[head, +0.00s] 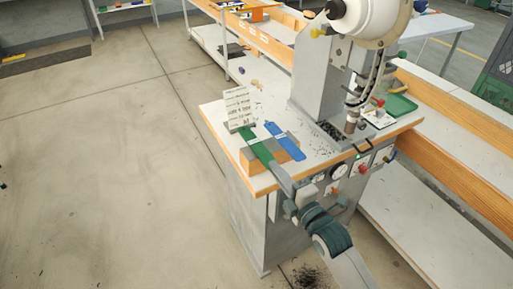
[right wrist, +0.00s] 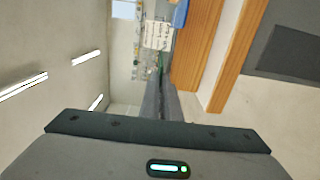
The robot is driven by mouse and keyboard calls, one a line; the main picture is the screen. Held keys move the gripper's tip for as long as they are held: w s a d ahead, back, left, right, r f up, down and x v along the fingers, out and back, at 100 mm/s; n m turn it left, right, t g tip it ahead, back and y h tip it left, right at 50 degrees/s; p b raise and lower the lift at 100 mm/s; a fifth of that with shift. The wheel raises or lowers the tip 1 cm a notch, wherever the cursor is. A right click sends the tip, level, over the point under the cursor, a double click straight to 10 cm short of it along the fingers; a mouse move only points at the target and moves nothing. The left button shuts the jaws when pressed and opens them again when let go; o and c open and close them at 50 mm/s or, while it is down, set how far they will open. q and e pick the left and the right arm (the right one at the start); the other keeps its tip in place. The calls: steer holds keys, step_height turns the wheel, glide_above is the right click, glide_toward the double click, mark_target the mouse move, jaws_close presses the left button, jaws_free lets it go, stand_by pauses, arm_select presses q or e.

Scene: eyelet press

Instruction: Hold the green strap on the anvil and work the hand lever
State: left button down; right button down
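The green strap (head: 257,149) lies across a wooden block (head: 251,162) at the table's front left corner. Its near end meets the fingertips of my right gripper (head: 274,168). The right wrist view shows the grey fingers nearly together, with a bit of green strap (right wrist: 161,62) at their tips; they look shut on it. The eyelet press (head: 318,75) stands at the back, with its brownish punch end (head: 351,123) low at the front. The anvil is not clear. A dark ball (head: 335,9) at the top may be the lever's knob; I cannot tell. My left gripper is not in view.
A printed card (head: 238,106) stands behind. A green tray (head: 399,106) is right of the press. Dark scraps litter the tabletop (head: 215,117). Clear floor lies left.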

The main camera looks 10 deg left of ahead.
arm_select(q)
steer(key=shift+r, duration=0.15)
arm_select(e)
steer(key=shift+s+d+r, duration=0.1)
